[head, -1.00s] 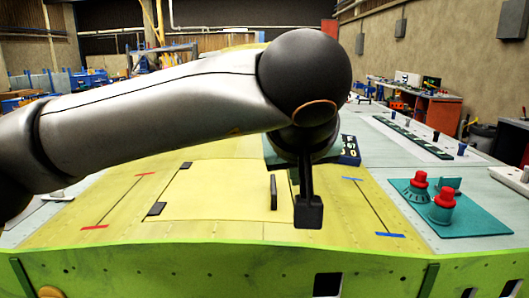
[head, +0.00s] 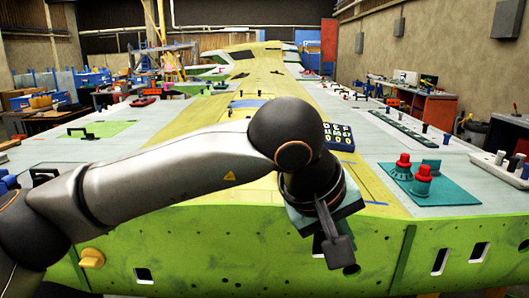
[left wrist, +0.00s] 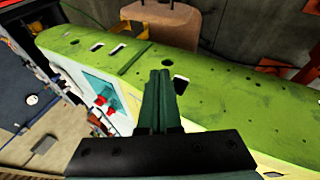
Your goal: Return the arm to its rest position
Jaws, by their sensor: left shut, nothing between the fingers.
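My left arm comes in from the left in the head view. Its gripper (head: 335,240) points down in front of the wing jig's green front face (head: 190,235). The fingers are closed together with nothing between them. In the left wrist view the shut fingers (left wrist: 160,85) point toward the green beam (left wrist: 210,75), apart from any object they could hold. The arm hides part of the yellow wing panel (head: 230,110). My right gripper does not show.
A teal plate (head: 440,188) with two red-topped knobs (head: 422,178) lies to the right of the arm. A dark keypad block (head: 340,137) stands behind the gripper. A yellow knob (head: 91,258) sticks out of the front face at left. Room in front of the face looks free.

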